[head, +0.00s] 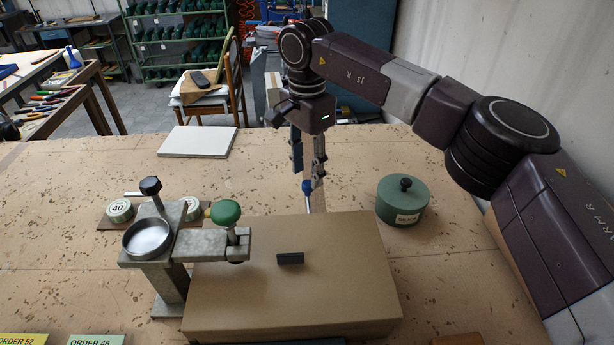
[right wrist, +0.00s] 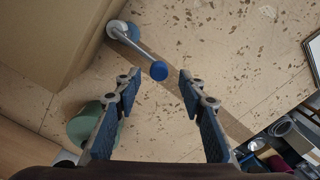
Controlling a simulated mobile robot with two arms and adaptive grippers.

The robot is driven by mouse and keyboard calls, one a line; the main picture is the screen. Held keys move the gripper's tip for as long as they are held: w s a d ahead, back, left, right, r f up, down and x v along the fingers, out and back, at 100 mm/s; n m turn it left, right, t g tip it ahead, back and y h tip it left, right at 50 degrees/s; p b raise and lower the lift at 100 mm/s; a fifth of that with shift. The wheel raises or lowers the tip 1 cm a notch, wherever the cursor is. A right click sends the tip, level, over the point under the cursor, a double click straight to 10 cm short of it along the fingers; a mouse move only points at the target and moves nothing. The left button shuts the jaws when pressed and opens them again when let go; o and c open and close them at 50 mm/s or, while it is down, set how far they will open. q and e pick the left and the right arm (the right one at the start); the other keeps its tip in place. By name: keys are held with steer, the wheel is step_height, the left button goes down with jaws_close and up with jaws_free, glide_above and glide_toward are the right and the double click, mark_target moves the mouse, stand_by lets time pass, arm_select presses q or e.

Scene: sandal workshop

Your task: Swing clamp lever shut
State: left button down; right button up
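The clamp lever (right wrist: 137,47) is a short silver rod with a blue ball at its free end and a blue pivot beside the brown block (right wrist: 45,40). In the head view the lever (head: 308,199) shows just behind the block (head: 230,290), partly hidden by my gripper and the block. My right gripper (head: 307,175) is over it, pointing down. In the right wrist view the gripper (right wrist: 160,82) is open and empty, with the blue ball near the gap between its fingertips. I cannot tell if they touch. My left gripper is not in view.
A metal stand (head: 170,281) with a green knob (head: 225,212) and a black knob (head: 150,186) stands left of the block. A green lidded pot (head: 402,207) is at right. A white slab (head: 198,141) lies behind. Bench space between them is mostly clear.

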step_height(320, 180, up, 9)
stand_by(0.3)
